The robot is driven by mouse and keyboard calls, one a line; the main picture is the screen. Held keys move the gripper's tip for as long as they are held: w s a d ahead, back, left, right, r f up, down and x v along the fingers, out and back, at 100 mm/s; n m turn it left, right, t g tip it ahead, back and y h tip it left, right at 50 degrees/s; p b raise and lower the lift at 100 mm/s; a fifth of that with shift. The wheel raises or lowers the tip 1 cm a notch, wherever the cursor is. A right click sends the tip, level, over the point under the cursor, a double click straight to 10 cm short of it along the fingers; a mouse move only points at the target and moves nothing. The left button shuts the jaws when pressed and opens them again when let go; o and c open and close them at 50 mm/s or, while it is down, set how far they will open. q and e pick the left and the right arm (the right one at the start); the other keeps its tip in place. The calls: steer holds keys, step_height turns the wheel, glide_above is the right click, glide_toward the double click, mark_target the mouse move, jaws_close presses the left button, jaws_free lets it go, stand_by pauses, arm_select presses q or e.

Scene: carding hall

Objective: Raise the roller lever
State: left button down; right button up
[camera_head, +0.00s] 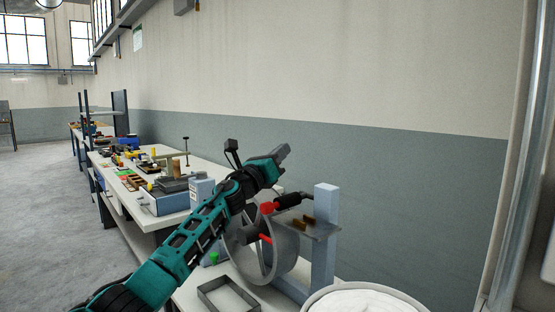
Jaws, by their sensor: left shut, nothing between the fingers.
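A small machine with a grey drum (284,254) and a pale blue upright post (326,205) stands on the near bench. A dark lever with a red ball knob (267,208) reaches left from the post; I take it as the roller lever. A short red bar (264,238) shows lower down at the drum. My left arm crosses in front of the drum and hides part of it. My left gripper (284,152) is shut and empty, above the red knob and apart from it in the picture. My right gripper is not in view.
A long white bench (205,168) behind my arm carries several tools and boxes. The wall closes the right side; open floor (40,200) lies left.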

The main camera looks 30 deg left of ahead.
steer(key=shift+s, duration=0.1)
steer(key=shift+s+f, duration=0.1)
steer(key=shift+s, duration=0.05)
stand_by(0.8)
